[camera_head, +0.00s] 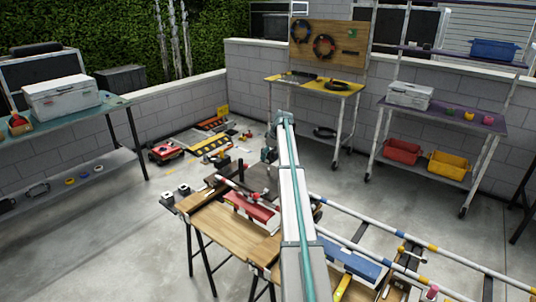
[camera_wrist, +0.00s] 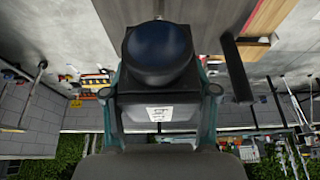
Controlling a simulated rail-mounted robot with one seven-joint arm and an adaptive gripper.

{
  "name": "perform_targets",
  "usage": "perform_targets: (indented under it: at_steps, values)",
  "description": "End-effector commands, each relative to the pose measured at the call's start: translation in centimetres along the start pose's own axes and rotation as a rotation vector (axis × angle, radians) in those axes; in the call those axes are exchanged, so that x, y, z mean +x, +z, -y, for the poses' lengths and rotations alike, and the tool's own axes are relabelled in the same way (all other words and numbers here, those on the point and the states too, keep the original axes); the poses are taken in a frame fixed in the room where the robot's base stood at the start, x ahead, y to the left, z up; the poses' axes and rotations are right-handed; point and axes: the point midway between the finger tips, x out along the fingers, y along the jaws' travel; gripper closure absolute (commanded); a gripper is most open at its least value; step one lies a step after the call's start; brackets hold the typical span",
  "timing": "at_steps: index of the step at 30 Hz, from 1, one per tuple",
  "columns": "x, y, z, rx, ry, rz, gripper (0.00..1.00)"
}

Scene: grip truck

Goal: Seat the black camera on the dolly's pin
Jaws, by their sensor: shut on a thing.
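The black camera (camera_wrist: 158,100) fills the middle of the wrist view, its dark round lens (camera_wrist: 160,50) towards the top and a small white label on its body. My gripper (camera_wrist: 163,88) is shut on it, with one teal-jointed finger on each side. In the head view my arm reaches over the wooden workbench. Its far end is small and partly hidden there, so I cannot make out the held camera clearly. I cannot pick out the dolly or its pin with certainty. A dark rod (camera_wrist: 238,68) shows right of the camera in the wrist view, apart from it.
The wooden workbench (camera_head: 208,222) carries a red-and-white block (camera_head: 249,208) and a blue block (camera_head: 348,262). Striped rails (camera_head: 400,245) run to the right. A yellow-topped table (camera_head: 318,83) and a shelf rack (camera_head: 450,115) stand behind.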

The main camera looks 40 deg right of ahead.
Motion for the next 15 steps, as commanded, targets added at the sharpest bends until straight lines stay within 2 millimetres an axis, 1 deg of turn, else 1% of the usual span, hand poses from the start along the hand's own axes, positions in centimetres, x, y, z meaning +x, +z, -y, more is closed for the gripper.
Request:
perform_targets:
  at_steps: [15]
  values:
    - [2.2, 0.9, 0.0, 0.0, 0.0, 0.0, 0.91]
